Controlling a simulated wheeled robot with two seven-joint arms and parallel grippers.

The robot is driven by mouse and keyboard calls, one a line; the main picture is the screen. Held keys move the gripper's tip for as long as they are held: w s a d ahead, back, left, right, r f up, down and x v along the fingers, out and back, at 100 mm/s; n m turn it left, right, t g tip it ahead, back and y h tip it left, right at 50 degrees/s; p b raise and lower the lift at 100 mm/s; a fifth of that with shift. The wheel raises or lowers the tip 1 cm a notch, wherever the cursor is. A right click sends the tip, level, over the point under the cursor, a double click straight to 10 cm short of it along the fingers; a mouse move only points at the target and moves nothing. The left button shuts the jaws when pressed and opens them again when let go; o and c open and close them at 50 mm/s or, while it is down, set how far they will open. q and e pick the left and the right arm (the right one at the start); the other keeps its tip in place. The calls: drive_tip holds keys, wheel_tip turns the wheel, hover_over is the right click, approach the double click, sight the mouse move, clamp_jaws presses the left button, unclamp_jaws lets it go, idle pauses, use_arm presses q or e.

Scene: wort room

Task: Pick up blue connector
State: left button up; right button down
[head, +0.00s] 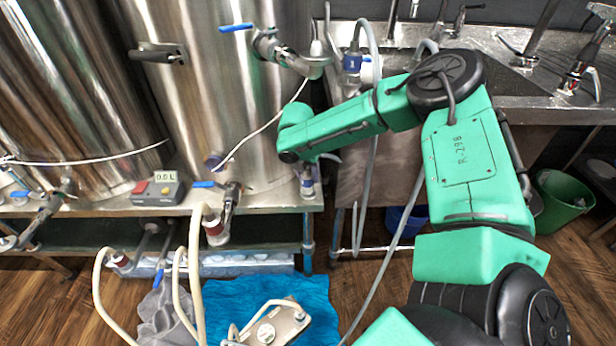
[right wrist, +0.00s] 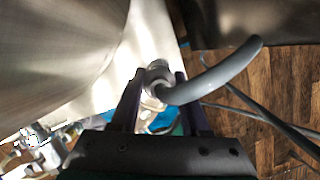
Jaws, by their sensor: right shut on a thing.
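A blue-and-white connector (head: 352,62) with a pale hose stands at the sink's left edge in the head view. My right gripper (head: 307,182) is low beside the front right corner of the steel bench in the head view, just right of the tank. In the right wrist view, the two dark fingers (right wrist: 160,104) are shut on a grey hose fitting (right wrist: 157,74). A curved grey hose (right wrist: 222,74) runs from it to the right. Fingers and shadow hide part of the fitting, and I cannot make out blue on it. My left gripper is not in view.
Steel tanks (head: 225,100) with blue-handled valves stand on the bench at left. A scale-like box (head: 157,188) reads 0.0 L. A steel sink (head: 555,100) is at right. A blue mat (head: 225,300), blue bucket (head: 398,220) and green bin (head: 562,198) are on the floor. Hoses hang around my arm.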

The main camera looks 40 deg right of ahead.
drive_tip(key=v, duration=0.2)
drive_tip(key=p+v, duration=0.1)
drive_tip(key=v, duration=0.3)
drive_tip(key=shift+w+d+r, duration=0.1)
drive_tip(key=shift+w+d, duration=0.15)
drive_tip(key=shift+w, duration=0.1)
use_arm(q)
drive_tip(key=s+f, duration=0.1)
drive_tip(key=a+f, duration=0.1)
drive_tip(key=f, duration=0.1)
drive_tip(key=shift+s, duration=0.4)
use_arm(e)
drive_tip(key=s+a, duration=0.2)
drive_tip(key=a, duration=1.6)
drive_tip(key=shift+s+a, duration=0.25)
drive_tip(key=shift+s, duration=0.15)
use_arm(q)
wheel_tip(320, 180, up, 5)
drive_tip(key=p, duration=0.5)
use_arm(e)
wheel_tip(320, 180, up, 4)
drive_tip(key=shift+r, duration=0.15)
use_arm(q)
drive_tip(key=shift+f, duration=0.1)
